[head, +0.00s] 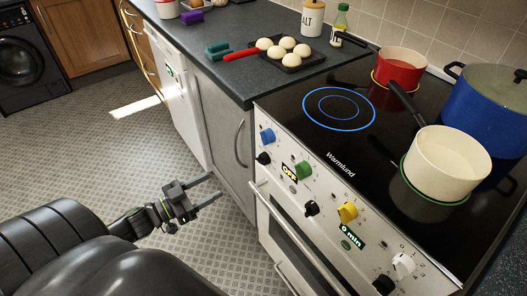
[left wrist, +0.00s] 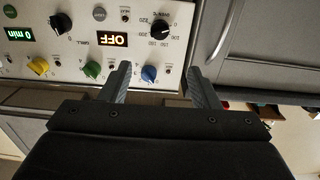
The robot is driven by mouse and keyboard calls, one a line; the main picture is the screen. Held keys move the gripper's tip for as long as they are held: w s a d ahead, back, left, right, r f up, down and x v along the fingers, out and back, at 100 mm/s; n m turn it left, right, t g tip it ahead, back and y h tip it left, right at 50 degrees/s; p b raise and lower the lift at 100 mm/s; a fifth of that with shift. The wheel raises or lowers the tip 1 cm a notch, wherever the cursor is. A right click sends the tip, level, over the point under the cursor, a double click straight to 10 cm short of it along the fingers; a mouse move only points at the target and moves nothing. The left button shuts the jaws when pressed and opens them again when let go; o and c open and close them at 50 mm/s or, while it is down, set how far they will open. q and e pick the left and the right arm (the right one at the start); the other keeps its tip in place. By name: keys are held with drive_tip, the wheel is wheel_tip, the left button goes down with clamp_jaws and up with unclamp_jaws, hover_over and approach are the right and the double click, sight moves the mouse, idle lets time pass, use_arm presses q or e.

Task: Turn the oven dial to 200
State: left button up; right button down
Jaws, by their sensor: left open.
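The oven dial is a black knob (head: 263,158) on the white front panel, below the blue knob, in the head view. It shows larger in the left wrist view (left wrist: 160,27), with numbers around it. I cannot surely read its setting. My left gripper (head: 215,187) is open and empty, to the left of the oven and apart from the panel. In the left wrist view its two fingers (left wrist: 160,70) point toward the panel, with the dial beyond the tips. My right gripper is not in view.
Beside the dial are a blue knob (head: 267,136), a green knob (head: 302,169) and a display reading OFF (head: 289,172). The oven handle (head: 285,225) sticks out below. A cream pot (head: 447,165) and a red pot (head: 399,72) stand on the hob. Floor is clear at left.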

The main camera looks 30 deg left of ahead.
sight(258, 161)
use_arm(q)
drive_tip(key=p+x, duration=0.1)
drive_tip(key=x, duration=1.5)
drive_tip(key=shift+w+d+p, duration=0.15)
drive_tip(key=shift+w+p, duration=0.2)
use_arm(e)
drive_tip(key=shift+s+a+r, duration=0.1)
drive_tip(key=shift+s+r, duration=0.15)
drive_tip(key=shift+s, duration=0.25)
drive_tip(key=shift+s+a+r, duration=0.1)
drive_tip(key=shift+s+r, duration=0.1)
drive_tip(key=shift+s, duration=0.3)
use_arm(q)
drive_tip(key=shift+c, duration=0.5)
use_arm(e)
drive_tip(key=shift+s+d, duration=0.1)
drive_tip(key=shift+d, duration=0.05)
use_arm(q)
drive_tip(key=c, duration=0.9)
drive_tip(key=shift+o, duration=0.2)
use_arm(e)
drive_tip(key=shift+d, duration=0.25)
